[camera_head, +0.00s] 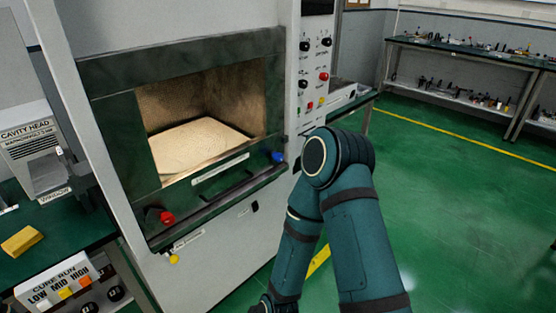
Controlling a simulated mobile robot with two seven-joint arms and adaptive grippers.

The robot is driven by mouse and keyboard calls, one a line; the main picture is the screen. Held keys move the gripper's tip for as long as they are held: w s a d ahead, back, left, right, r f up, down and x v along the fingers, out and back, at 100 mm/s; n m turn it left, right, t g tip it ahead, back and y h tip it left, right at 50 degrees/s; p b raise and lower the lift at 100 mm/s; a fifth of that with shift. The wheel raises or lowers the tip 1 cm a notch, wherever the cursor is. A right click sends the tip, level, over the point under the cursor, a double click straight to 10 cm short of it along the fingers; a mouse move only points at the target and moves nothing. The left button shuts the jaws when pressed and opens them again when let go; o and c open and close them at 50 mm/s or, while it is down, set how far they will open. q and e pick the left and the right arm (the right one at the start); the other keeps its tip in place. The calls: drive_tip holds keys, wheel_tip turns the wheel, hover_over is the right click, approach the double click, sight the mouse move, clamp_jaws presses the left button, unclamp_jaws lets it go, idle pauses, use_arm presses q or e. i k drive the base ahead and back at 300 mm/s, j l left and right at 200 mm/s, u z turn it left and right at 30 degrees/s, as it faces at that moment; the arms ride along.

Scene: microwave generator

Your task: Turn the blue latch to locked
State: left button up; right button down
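The blue latch (278,157) is a small blue knob at the right end of the dark green ledge below the oven opening, on the front of the grey cabinet. Its lock setting cannot be read at this size. My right arm stands in front of the cabinet's right side, its elbow bent up to the right of the blue latch, with a gap between them. The forearm drops to the bottom edge, where only a dark part of its end shows, so the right gripper itself cannot be made out. My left arm and gripper are out of the picture.
The lit oven chamber (200,110) has a pale plate (200,145) inside. A red knob (167,217) and a yellow knob (174,259) sit lower left. A control panel (315,75) is at upper right. A bench with a yellow block (21,241) stands left. Green floor lies open at right.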

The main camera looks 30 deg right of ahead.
sight(276, 158)
drive_tip(key=i+l+u, duration=0.1)
drive_tip(key=l, duration=0.5)
drive_tip(key=i+l+u, duration=0.1)
drive_tip(key=l, duration=0.55)
drive_tip(key=i+l+u, duration=0.1)
drive_tip(key=i+l, duration=0.15)
drive_tip(key=l, duration=0.4)
drive_tip(key=i+l+u, duration=0.1)
drive_tip(key=l, duration=0.5)
drive_tip(key=l+u, duration=0.1)
drive_tip(key=l, duration=0.55)
drive_tip(key=i, duration=0.05)
